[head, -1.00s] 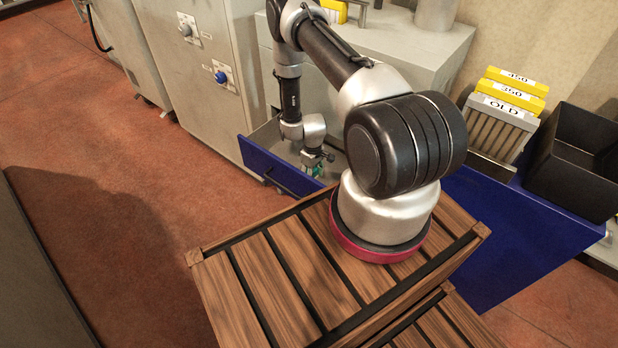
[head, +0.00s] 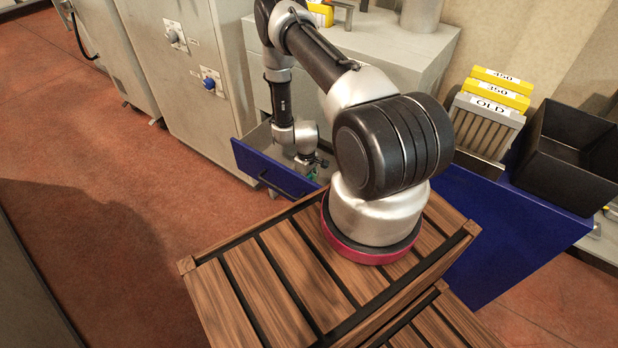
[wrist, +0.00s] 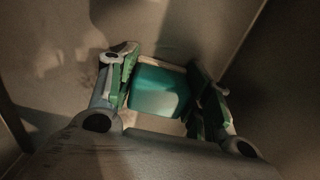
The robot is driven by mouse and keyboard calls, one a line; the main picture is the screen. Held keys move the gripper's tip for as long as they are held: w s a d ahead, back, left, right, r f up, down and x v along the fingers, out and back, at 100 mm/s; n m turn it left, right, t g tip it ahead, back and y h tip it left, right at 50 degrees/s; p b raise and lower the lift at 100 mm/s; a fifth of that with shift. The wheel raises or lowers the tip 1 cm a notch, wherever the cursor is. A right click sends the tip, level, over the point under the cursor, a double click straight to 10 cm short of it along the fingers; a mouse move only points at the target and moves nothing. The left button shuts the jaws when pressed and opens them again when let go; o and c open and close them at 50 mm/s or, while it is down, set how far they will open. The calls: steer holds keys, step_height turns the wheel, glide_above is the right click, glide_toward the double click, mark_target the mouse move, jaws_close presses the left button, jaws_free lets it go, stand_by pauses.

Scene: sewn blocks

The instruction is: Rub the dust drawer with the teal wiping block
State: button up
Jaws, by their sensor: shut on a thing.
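The block is low over the grey drawer floor (wrist: 60,65). I cannot tell whether it touches the floor. A pale patch of floor shows beside the block.
The grey cabinet (head: 385,30) rises behind the drawer. A black bin (head: 570,165) and a rack with yellow labelled tops (head: 497,92) stand at the right on the blue unit. Drawer walls enclose the gripper. Open red floor (head: 110,215) lies at the left.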

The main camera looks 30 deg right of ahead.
mark_target(290, 180)
steer(key=shift+s+a+f, duration=0.1)
steer(key=shift+s+a, duration=0.25)
steer(key=shift+a, duration=0.55)
steer(key=shift+s+a, duration=0.35)
steer(key=shift+a, duration=0.5)
steer(key=shift+s+a+f, duration=0.1)
steer(key=shift+s+a, duration=0.25)
steer(key=shift+a, duration=0.55)
steer(key=shift+c, duration=0.3)
steer(key=shift+s+a+r, duration=0.1)
steer(key=shift+s+a, duration=0.2)
steer(key=shift+a, duration=0.6)
steer(key=shift+s+a+r, duration=0.1)
steer(key=shift+s+a, duration=0.2)
steer(key=shift+a, duration=0.55)
steer(key=shift+r, duration=3)
steer(key=shift+r, duration=1.5)
steer(key=shift+w, duration=0.1)
